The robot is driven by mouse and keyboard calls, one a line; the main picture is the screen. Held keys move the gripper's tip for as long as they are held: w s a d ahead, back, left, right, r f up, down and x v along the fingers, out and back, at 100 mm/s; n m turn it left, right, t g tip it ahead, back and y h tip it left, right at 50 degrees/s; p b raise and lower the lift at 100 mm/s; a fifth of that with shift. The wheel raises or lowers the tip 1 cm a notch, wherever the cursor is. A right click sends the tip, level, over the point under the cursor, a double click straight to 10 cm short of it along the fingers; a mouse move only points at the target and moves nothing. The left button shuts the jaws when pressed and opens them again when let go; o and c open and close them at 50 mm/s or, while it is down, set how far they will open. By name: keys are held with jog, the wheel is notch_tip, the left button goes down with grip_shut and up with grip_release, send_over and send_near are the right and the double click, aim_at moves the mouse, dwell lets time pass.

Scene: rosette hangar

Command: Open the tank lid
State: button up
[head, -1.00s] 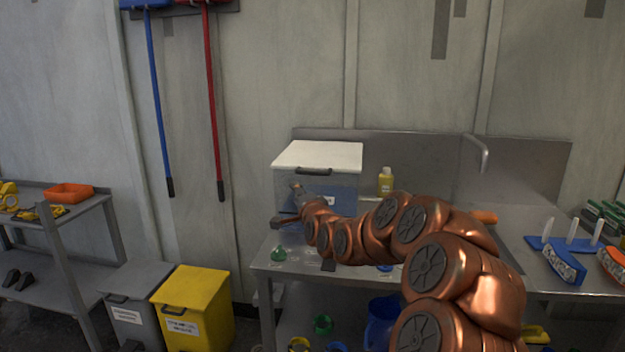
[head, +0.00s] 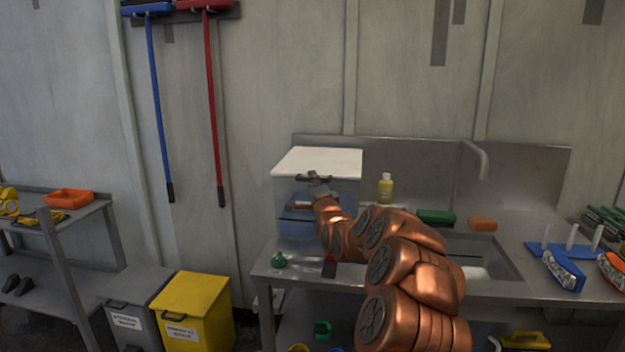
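The tank (head: 285,216) is a clear box with bluish contents, standing on the steel sink counter in the head view. Its white lid (head: 320,160) lies flat and closed on top, with a dark handle (head: 314,178) at its front edge. My gripper (head: 314,184) is at the front of the tank, right at the handle. The fingers are small and dark there, and I cannot tell whether they are open or shut on the handle. My copper arm hides the lower right part of the tank front.
A yellow bottle (head: 386,188) stands right of the tank. The sink (head: 480,262), a green sponge (head: 436,216) and an orange one (head: 482,224) are right. Grey and yellow bins (head: 193,312) stand left below.

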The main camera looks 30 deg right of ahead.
jog(key=shift+x, duration=0.8)
grip_shut()
